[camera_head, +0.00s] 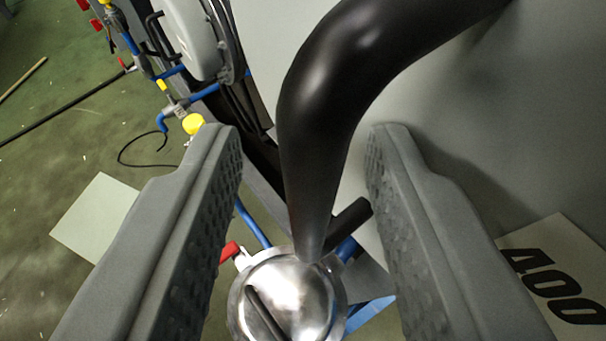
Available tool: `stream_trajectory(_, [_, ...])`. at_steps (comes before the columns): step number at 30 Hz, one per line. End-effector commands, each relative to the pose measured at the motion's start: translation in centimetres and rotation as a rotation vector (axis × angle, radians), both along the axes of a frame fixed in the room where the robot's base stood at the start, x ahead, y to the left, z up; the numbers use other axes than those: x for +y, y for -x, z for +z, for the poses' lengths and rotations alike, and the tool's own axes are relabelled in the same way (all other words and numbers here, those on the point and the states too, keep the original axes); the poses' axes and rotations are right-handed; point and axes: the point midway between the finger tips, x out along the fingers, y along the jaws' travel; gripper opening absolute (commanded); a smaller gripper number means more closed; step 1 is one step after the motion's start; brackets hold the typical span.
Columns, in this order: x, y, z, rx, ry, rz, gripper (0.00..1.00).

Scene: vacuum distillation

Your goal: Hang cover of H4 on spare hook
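My gripper (303,140) is open, with one grey ridged finger on each side of the view. A thick black bent bar (320,85) comes in from the top right, bends, and runs down between the fingers. Gaps show on both sides of it, so neither finger visibly touches it. I cannot tell whether this bar is a cover's handle or a hook. No label H4 is readable.
A shiny metal dome (295,285) with a dark bar shows below, beside a red-handled valve (230,251). A white plate marked 400 (535,240) is at the right. Blue pipes, a yellow cap (193,124) and a grey round housing (195,35) stand left. Green floor lies beyond.

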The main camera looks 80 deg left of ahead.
Motion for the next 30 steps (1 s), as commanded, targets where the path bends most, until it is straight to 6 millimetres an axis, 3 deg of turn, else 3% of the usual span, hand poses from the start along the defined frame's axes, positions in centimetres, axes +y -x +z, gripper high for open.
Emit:
stream_trajectory(5, [-2.1,0.2,1.0,-0.003,-0.001,-0.002,0.36])
stream_trajectory(21, [-11.8,1.4,4.9,-0.003,-0.001,-0.003,0.36])
stream_trajectory(30, [-15.2,1.9,6.3,-0.002,-0.001,-0.001,0.36])
